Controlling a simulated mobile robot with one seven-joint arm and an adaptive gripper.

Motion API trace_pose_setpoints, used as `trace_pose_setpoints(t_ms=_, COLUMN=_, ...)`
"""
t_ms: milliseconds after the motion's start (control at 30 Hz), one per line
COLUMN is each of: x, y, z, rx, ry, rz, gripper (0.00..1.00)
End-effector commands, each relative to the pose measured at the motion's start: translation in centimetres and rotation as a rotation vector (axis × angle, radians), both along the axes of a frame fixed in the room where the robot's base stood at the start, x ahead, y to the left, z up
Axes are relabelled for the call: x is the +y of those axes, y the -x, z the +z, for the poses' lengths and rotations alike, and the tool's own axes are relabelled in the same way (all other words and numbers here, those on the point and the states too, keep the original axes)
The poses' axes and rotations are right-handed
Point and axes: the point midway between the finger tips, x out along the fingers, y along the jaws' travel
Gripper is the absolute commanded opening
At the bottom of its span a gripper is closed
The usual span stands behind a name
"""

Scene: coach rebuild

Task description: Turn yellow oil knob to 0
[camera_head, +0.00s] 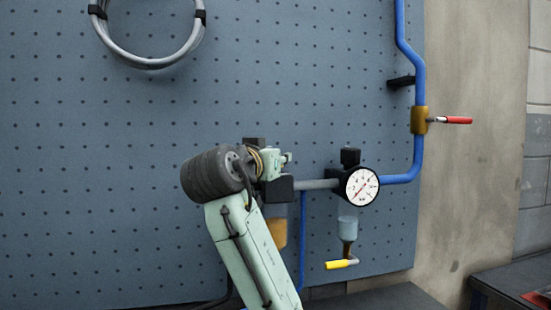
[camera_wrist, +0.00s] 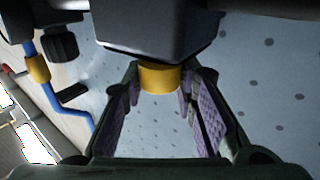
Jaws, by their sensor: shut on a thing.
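The yellow oil knob (camera_wrist: 160,78) is a short, smooth yellow cylinder on a dark block (camera_wrist: 155,38) in the wrist view. My gripper (camera_wrist: 160,88) has one finger on each side of it and is shut on it. No scale or number shows on the knob, so its setting cannot be read. In the head view my gripper (camera_head: 282,162) is at the top of the same dark block (camera_head: 280,190), and it hides the knob. An amber bowl (camera_head: 278,232) hangs below this block, partly behind my arm.
To the right are a round gauge (camera_head: 361,186) with a black knob (camera_head: 350,157) above it, a yellow-handled lever (camera_head: 341,264) below, and a blue pipe (camera_head: 418,80) with a red-handled valve (camera_head: 419,120). The pegboard (camera_head: 90,180) is open at left; a grey coil (camera_head: 150,62) hangs above.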

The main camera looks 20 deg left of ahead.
Motion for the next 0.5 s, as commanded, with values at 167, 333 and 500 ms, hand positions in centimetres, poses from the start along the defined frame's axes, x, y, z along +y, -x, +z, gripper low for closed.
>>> trace_pose_setpoints(t_ms=167, x=0.1, y=0.01, z=0.02, rx=0.001, ry=0.002, rz=-0.1, gripper=0.0)
trace_pose_setpoints(t_ms=333, x=0.05, y=-0.03, z=-0.04, rx=0.003, ry=0.003, rz=-0.16, gripper=0.0)
trace_pose_setpoints(t_ms=500, x=0.0, y=-0.07, z=-0.09, rx=0.004, ry=0.003, rz=-0.189, gripper=0.0)
